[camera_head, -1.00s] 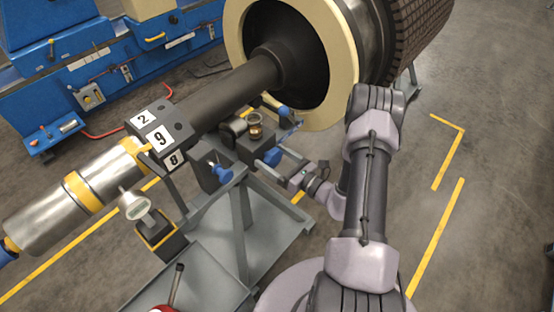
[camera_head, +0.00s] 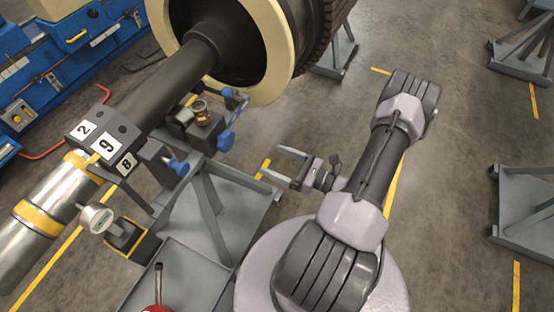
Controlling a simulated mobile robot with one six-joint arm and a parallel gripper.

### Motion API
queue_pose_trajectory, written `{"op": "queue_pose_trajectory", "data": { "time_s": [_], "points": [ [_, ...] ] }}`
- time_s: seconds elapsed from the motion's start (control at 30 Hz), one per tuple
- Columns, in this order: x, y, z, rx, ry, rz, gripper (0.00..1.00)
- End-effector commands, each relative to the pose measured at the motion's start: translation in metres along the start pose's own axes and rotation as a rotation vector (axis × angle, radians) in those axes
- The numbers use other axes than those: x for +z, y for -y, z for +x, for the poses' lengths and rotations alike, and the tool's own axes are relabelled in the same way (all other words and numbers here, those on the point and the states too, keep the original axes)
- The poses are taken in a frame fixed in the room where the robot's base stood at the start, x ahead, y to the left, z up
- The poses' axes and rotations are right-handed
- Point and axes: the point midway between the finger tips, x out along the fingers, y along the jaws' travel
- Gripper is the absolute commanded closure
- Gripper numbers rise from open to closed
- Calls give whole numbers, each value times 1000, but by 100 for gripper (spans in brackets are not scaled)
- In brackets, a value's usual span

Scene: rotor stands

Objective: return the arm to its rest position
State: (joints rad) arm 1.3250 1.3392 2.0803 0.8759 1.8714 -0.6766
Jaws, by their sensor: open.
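My gripper (camera_head: 278,164) is at the centre of the view, left of my forearm. Its two grey fingers point left and are spread apart, with nothing between them. It is to the right of the grey rotor stand (camera_head: 262,200) and overlaps the stand's right edge in the picture; I cannot tell the height between them. My arm is folded, with its elbow at the upper right and its base at the lower middle.
The rotor shaft (camera_head: 165,90) with number labels rests on the stand, near blue knobs (camera_head: 178,166) and a dial gauge (camera_head: 97,217). More grey stands (camera_head: 530,195) are at the right. The floor (camera_head: 440,170) right of my arm is clear.

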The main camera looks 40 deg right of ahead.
Motion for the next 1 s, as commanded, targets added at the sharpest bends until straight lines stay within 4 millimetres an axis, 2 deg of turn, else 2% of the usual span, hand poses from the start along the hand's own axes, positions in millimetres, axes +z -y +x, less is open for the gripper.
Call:
{"op": "queue_pose_trajectory", "data": {
  "time_s": [0.33, 0.4, 0.47, 0.57, 0.6, 0.7, 0.8, 0.9, 1.0],
  "points": [
    [0, 0, 1, 3, -1, -1, 14],
    [7, -5, 7, 44, -16, -26, 14],
    [22, -17, 19, 140, -51, -82, 14],
    [59, -61, 46, 405, -158, -248, 14],
    [72, -83, 55, 521, -209, -327, 14],
    [96, -138, 64, 788, -337, -542, 14],
    [114, -187, 60, 1014, -457, -789, 14],
    [127, -224, 49, 1190, -563, -1071, 14],
    [141, -251, 36, 1304, -638, -1388, 14]
  ]
}}
